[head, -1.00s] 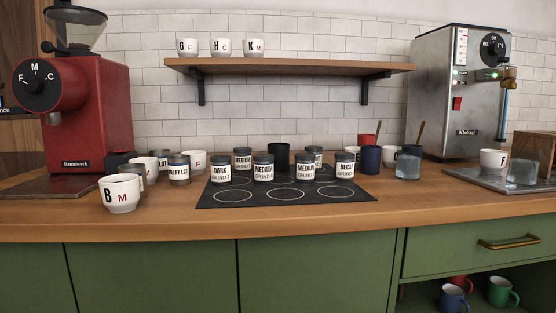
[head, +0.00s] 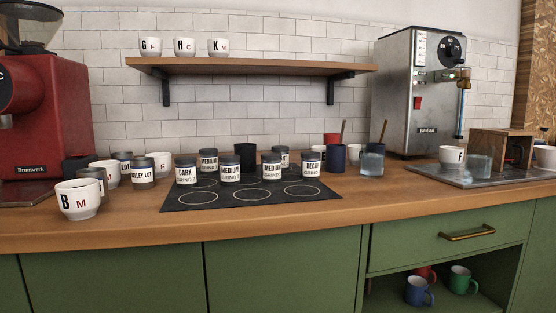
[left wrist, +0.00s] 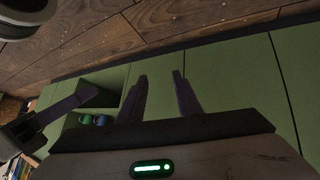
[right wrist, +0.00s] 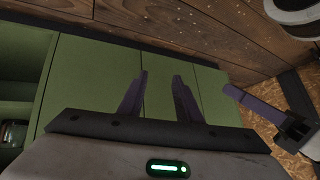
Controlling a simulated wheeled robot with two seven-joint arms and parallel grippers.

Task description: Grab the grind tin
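In front are a DARK tin (head: 186,171), two MEDIUM tins (head: 230,169) (head: 272,168) and a DECAF tin (head: 311,163). Behind them are another MEDIUM tin (head: 208,160) and a partly hidden tin (head: 282,153). The visible second lines on the front labels begin with GRIND. A VALLEY LOT tin (head: 142,170) stands left of the mat. My left gripper (left wrist: 160,75) and right gripper (right wrist: 160,75) are open and empty, near the green cabinet fronts. Neither shows in the head view.
The black mat (head: 250,199) lies on the wooden counter (head: 400,200). A red grinder (head: 45,125) and lettered cups, including B M (head: 77,199), stand left. Dark cups (head: 337,157), a glass (head: 372,164) and an espresso machine (head: 410,100) stand right.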

